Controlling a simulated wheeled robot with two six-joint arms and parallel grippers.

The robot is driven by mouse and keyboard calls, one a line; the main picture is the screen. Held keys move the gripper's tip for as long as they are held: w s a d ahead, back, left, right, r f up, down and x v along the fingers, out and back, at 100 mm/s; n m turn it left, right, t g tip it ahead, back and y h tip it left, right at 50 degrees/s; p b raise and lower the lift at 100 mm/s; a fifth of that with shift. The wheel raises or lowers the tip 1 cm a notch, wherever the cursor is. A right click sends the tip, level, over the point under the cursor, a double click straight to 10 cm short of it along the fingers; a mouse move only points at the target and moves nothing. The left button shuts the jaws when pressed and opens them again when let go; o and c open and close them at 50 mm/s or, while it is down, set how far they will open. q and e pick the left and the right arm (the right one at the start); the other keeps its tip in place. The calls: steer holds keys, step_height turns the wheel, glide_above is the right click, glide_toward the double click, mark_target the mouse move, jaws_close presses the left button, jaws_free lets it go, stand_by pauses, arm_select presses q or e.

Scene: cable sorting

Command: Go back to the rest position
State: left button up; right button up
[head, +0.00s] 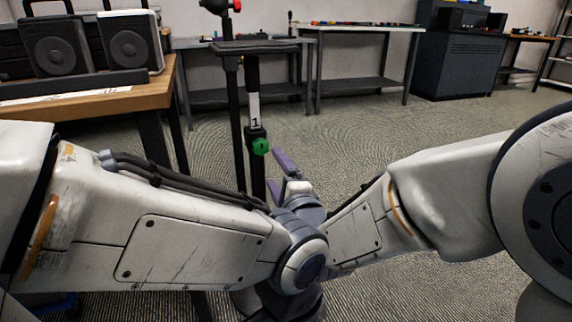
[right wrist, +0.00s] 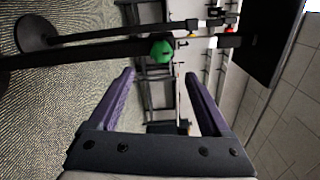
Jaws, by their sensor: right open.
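My right gripper (head: 275,169) shows at the middle of the head view, with purple fingers spread apart. In the right wrist view, the right gripper (right wrist: 159,75) is open, with nothing between its fingertips. Both of my arms reach in from the sides and meet near the middle of the head view, where the left one partly covers the right. My left gripper does not show in either view.
A black stand with a green knob (head: 261,146) stands just beyond the right gripper; the knob also shows in the right wrist view (right wrist: 162,52). A wooden table (head: 150,96) with speakers is at left. Workbenches (head: 362,28) and a dark cabinet (head: 455,65) stand behind. Carpet at right is clear.

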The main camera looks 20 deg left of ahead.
steer(key=d+f+n+g+h, duration=0.35)
steer(key=d+f, duration=0.25)
steer(key=d, duration=0.4)
steer(key=d+f+n+g+h, duration=0.2)
steer(key=d+f+n+h, duration=0.2)
steer(key=d+f, duration=0.4)
steer(key=s+d+f+n+g+h, duration=0.1)
steer(key=s+d+f+n+g, duration=0.2)
steer(key=s+d, duration=0.4)
steer(key=s+d+f+n+g+h, duration=0.2)
steer(key=s+d+f+n+g, duration=0.15)
steer(key=s+d, duration=0.4)
steer(key=s+a+r+n+g+y+p, duration=0.1)
steer(key=s+a+r+n+p, duration=0.1)
steer(key=s+a+r+p, duration=0.35)
steer(key=s+a+r+n+g+p, duration=0.1)
steer(key=s+a+r+n+p, duration=0.2)
steer(key=r+p, duration=0.5)
steer(key=s+a+r+n+g+y+p, duration=0.1)
steer(key=s+a+r+n+p, duration=0.2)
steer(key=r, duration=0.7)
step_height(320, 180, up, 36)
steer(key=m+p, duration=0.1)
steer(key=p, duration=3.6)
steer(key=shift+s+a+r, duration=0.2)
steer(key=shift+a+r, duration=0.05)
steer(key=shift+a, duration=0.15)
